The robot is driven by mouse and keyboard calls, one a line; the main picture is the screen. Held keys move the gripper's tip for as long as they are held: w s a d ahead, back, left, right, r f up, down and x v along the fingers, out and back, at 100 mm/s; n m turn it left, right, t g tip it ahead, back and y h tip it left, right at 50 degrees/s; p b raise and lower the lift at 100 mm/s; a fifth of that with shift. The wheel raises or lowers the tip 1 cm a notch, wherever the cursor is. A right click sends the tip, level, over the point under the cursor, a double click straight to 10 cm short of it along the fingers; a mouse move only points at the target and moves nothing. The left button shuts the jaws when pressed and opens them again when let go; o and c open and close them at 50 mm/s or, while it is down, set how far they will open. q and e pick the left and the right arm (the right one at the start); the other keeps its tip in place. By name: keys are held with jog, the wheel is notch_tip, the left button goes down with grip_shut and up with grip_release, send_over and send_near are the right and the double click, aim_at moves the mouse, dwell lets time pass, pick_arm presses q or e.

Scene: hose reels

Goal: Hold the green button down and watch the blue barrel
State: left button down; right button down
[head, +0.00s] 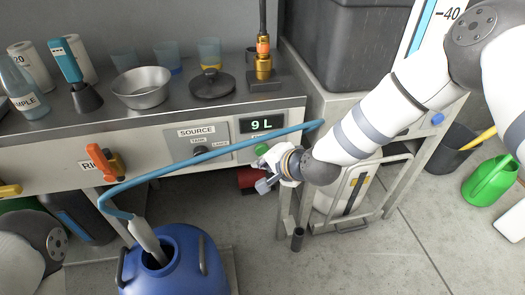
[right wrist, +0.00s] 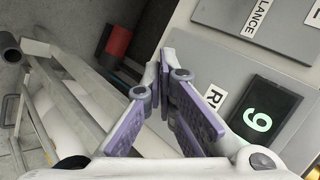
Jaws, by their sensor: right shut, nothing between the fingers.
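The blue barrel (head: 200,270) stands on the floor at the bottom, with a dark opening on top. A grey nozzle (head: 147,240) on the blue hose (head: 190,163) points down into that opening; the level inside is too dark to tell. The green button (head: 262,149) shows on the cabinet front, under the lit display (head: 262,123), which reads 9 L. My right gripper (head: 266,182) is shut and empty, just below the button in the picture; I cannot tell whether it touches it. In the right wrist view the button is not visible. My left gripper is out of view.
The counter (head: 160,116) holds a metal bowl (head: 142,87), cups and a brass fitting (head: 263,60). An orange valve handle (head: 104,160) sticks out of the cabinet front. A white container (head: 343,190) stands under the frame at right. A green watering can (head: 490,180) stands far right.

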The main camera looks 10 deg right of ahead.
jog(key=shift+w, duration=0.4)
jog(key=shift+w+b, duration=0.3)
jog(key=shift+w, duration=0.3)
dwell(1.8)
jog(key=shift+r, duration=0.1)
dwell(3.1)
jog(key=shift+s+p, duration=0.6)
jog(key=shift+s, duration=0.4)
